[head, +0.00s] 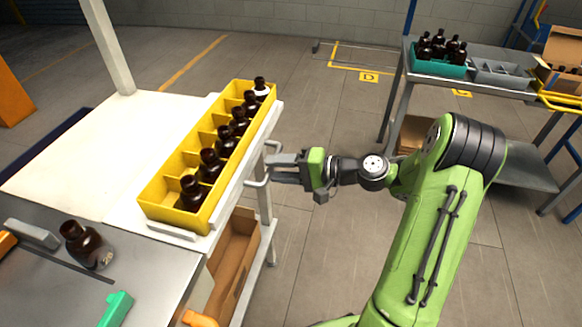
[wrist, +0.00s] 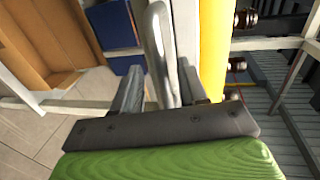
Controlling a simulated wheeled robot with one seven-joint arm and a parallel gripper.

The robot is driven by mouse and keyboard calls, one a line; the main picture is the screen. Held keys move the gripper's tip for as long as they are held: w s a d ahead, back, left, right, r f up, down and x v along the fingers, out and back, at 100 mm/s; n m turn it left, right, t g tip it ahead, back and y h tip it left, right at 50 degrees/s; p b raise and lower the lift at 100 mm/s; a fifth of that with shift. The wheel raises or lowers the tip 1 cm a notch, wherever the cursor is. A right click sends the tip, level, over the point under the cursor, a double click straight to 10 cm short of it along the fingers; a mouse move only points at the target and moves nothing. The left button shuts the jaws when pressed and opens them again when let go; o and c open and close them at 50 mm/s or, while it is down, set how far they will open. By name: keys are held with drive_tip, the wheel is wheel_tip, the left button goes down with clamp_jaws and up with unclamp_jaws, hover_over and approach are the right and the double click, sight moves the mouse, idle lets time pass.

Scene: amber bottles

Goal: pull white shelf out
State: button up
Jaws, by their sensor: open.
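The white shelf (head: 95,160) is a pale flat board at the left of the head view, with a yellow divided box on its right part. A light metal handle (head: 256,183) sticks out from its right edge, and it also shows in the wrist view (wrist: 157,45). My gripper (head: 278,168) is at this edge, its fingers pointing left toward the shelf. In the wrist view my gripper (wrist: 160,88) is open, with the handle bar between its two fingers. I see a gap on the left side of the bar; contact on the right side is unclear.
The yellow box (head: 152,207) holds several dark bottles. Another bottle (head: 88,245) stands on the grey surface at front left. A cardboard box (head: 232,255) is below the shelf. A grey table (head: 490,84) with a teal crate (head: 440,68) stands at back right. Open floor lies between.

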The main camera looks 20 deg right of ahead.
drive_tip(key=p+v, duration=0.3)
drive_tip(key=v, duration=1.2)
drive_tip(key=shift+d, duration=0.25)
drive_tip(key=shift+s, duration=0.1)
drive_tip(key=s+a+r+n+g+h+p, duration=0.1)
drive_tip(key=s+a+r+n+g+h, duration=0.2)
drive_tip(key=a, duration=0.4)
drive_tip(key=a+r+n+g+h+p, duration=0.1)
drive_tip(key=a+n+g+h, duration=0.2)
drive_tip(key=a, duration=0.4)
drive_tip(key=s+r+t+h+p, duration=0.1)
drive_tip(key=s+r+h, duration=0.2)
drive_tip(key=s, duration=0.3)
drive_tip(key=s+r+n+t+h+p, duration=0.1)
drive_tip(key=s+r+h, duration=0.2)
drive_tip(key=s, duration=0.4)
drive_tip(key=shift+d+r+h, duration=0.2)
drive_tip(key=shift+r+h, duration=0.1)
